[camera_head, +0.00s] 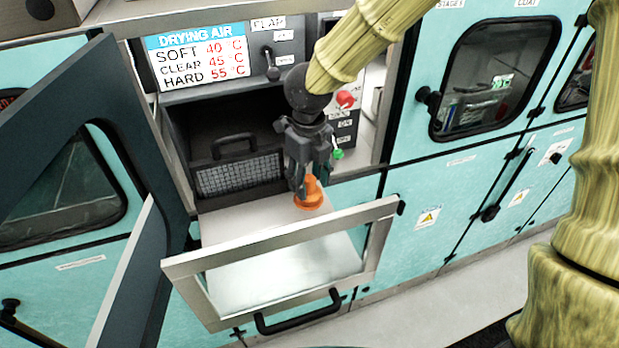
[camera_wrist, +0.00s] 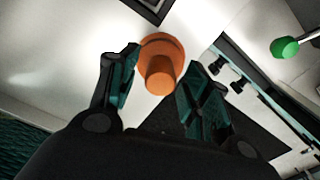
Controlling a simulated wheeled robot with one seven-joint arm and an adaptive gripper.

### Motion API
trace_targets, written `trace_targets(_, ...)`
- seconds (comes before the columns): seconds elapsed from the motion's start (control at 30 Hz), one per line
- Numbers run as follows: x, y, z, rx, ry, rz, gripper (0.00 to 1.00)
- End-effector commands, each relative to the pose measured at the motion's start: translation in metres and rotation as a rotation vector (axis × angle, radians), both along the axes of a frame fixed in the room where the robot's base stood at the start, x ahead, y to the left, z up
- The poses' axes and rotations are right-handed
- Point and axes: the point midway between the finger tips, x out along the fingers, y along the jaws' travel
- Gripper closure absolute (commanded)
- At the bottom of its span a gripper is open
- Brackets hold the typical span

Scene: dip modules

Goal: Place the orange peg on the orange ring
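The orange peg (camera_wrist: 160,77) shows in the wrist view as a short round stub between my two fingers. A wider round orange part (camera_wrist: 168,48) lies directly behind it and overlaps it. I cannot tell whether this is the orange ring or the peg's own flange. In the head view the orange piece (camera_head: 310,194) is just below my gripper (camera_head: 311,180), over the pale metal surface. My gripper (camera_wrist: 162,72) is open around the peg, its fingers on either side with narrow gaps. No separate second orange piece is visible.
A metal-framed door (camera_head: 285,236) with a black handle hangs open in front of the pale shelf (camera_head: 232,222). A dark door (camera_head: 85,120) stands open at left. A green knob (camera_wrist: 285,47) and a dark basket (camera_head: 240,174) are nearby.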

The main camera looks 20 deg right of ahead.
Motion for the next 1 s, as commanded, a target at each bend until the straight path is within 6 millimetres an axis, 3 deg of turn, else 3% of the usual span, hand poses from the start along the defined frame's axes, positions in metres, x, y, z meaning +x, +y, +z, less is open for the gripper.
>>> trace_targets(0.27, 0.001, 0.0, 0.008, 0.002, -0.002, 0.0, 0.52)
trace_targets(0.8, 0.0, 0.0, 0.097, 0.003, -0.002, 0.0, 0.52)
trace_targets(1.0, 0.0, 0.0, 0.117, 0.001, -0.002, 0.0, 0.52)
